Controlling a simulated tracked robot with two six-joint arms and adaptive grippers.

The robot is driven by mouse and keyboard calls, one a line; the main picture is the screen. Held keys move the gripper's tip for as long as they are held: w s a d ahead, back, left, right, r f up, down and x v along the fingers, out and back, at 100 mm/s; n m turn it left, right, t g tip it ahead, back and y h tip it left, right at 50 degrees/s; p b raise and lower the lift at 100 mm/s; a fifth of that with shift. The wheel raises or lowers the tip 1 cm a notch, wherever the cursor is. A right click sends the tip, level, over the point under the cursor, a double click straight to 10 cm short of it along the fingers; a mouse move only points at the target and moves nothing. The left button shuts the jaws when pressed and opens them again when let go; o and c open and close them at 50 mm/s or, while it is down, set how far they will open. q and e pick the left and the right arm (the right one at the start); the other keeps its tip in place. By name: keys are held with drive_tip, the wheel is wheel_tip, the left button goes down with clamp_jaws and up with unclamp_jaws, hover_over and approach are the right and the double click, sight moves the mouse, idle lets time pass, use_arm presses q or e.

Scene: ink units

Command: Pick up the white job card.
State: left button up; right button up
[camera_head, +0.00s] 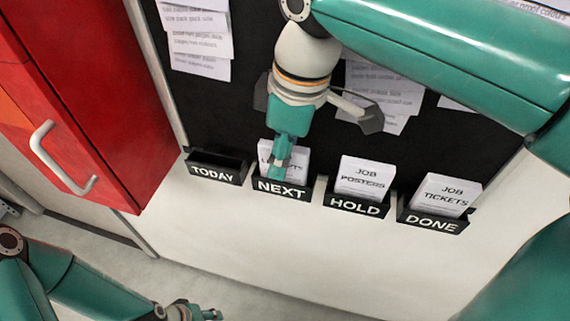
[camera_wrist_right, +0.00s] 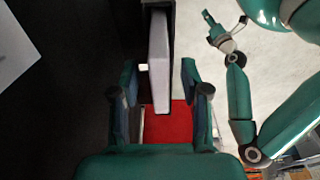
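White job cards stand in labelled black pockets on the board. The card in the NEXT pocket (camera_head: 281,189) is white (camera_head: 300,160), its print partly hidden by my right gripper (camera_head: 281,160). That gripper is just in front of this card. In the right wrist view, the fingers of my right gripper (camera_wrist_right: 160,88) are apart, with a pale card (camera_wrist_right: 159,60) seen edge-on between them and gaps at both sides. My left gripper (camera_head: 196,312) is low in the head view, partly cut off; in the wrist view (camera_wrist_right: 225,22) its fingers look spread and empty.
The TODAY pocket (camera_head: 216,168) looks empty. Cards reading JOB POSTERS (camera_head: 364,178) and JOB TICKETS (camera_head: 448,194) stand in the HOLD and DONE pockets. A red cabinet (camera_head: 110,110) is at left. Printed sheets (camera_head: 197,40) hang above. The white panel below is clear.

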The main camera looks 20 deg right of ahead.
clamp_jaws()
